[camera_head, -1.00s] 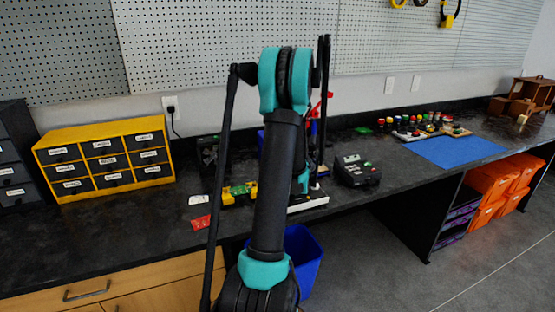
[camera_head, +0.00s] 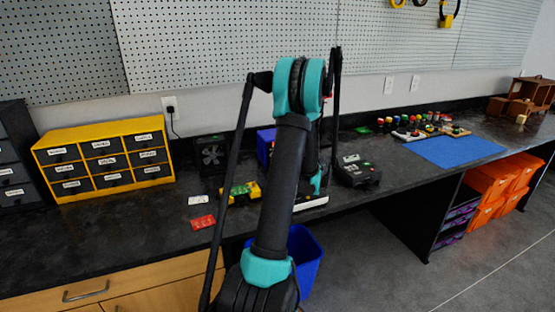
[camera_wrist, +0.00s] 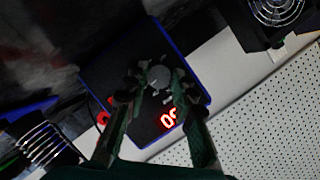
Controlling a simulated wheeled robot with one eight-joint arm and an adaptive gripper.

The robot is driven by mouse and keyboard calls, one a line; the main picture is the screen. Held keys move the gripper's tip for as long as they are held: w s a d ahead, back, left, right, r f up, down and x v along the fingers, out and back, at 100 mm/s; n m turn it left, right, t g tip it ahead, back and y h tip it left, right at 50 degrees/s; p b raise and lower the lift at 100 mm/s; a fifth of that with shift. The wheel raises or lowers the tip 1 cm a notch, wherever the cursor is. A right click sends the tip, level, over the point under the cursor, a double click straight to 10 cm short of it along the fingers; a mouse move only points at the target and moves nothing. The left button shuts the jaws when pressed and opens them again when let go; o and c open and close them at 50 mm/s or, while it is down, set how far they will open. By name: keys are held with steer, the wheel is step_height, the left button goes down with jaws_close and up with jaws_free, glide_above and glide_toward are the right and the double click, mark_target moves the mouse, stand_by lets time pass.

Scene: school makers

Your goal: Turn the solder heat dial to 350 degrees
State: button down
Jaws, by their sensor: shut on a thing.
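The solder station (camera_wrist: 112,66) is a dark box with blue edges in the wrist view. Its round grey heat dial (camera_wrist: 158,76) is on the front face. A red lit display (camera_wrist: 169,118) is beside the dial, partly covered by a finger, so I cannot read the full number. My gripper (camera_wrist: 154,84) has its green fingers on both sides of the dial, shut on it. In the head view the blue side of the station (camera_head: 265,148) shows behind my arm; the dial is hidden there.
A dark fan (camera_head: 211,154) stands left of the station. A yellow drawer cabinet (camera_head: 103,158) is farther left. A black meter-like box (camera_head: 356,170) is right of my arm. A red card (camera_head: 203,222) lies on the bench. A metal coil holder (camera_wrist: 50,148) is near the station.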

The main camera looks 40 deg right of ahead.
steer(key=shift+d+m+y, duration=0.1)
steer(key=shift+m+y, duration=0.2)
steer(key=shift+m, duration=0.4)
steer(key=shift+t, duration=0.3)
steer(key=shift+f, duration=0.1)
steer(key=c, duration=1.3)
jaws_free()
steer(key=shift+o, duration=0.2)
steer(key=shift+s, duration=0.1)
steer(key=v, duration=1.2)
steer(key=shift+d, duration=0.1)
